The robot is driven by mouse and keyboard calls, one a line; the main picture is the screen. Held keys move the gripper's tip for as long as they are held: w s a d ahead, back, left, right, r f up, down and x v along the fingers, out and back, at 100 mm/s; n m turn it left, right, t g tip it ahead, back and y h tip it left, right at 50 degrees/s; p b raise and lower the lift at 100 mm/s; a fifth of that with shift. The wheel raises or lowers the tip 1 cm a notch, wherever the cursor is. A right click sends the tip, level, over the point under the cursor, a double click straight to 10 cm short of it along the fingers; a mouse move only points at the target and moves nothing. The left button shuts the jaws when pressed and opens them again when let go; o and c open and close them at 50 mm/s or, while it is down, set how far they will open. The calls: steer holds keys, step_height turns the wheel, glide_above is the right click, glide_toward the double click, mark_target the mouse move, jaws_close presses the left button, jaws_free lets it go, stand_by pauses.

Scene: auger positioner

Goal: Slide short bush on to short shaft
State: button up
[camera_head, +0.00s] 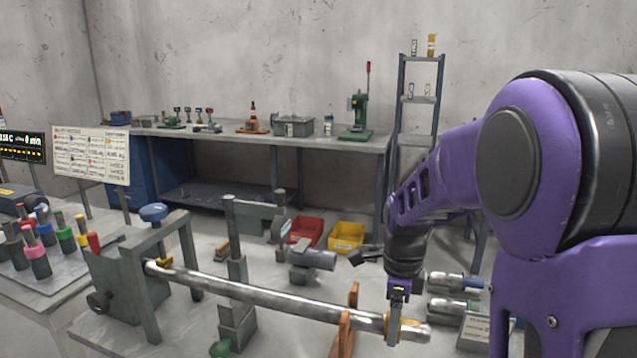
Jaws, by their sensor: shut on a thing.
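A long bright metal shaft (268,296) runs from a grey stand at the left down to the right. A wooden-coloured support (346,325) stands under it near its right end. My gripper (396,320) points down at that end. It is shut on a metal cylinder, seemingly the short bush (419,333), lined up with the shaft. A yellow band shows beside the fingers. The fingers hide the join, so I cannot tell whether the bush is around the shaft or only against its end.
The grey stand (145,290) with a blue knob holds the shaft's left end. More metal cylinders (452,282) lie right of my gripper. Red (306,231) and yellow (346,237) bins stand behind. Colour-topped tools (40,260) crowd the left table. A workbench (260,141) lines the wall.

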mark_target(361, 313)
steer(key=shift+w+a+p, duration=0.25)
steer(key=shift+w+a, duration=0.1)
steer(key=shift+a, duration=0.7)
steer(key=shift+w+a+p, duration=0.2)
steer(key=shift+w+a, duration=0.15)
steer(key=shift+a, duration=0.7)
steer(key=shift+w+a+p, duration=0.25)
steer(key=shift+w+a, duration=0.1)
steer(key=shift+a, duration=0.7)
steer(key=o, duration=1.5)
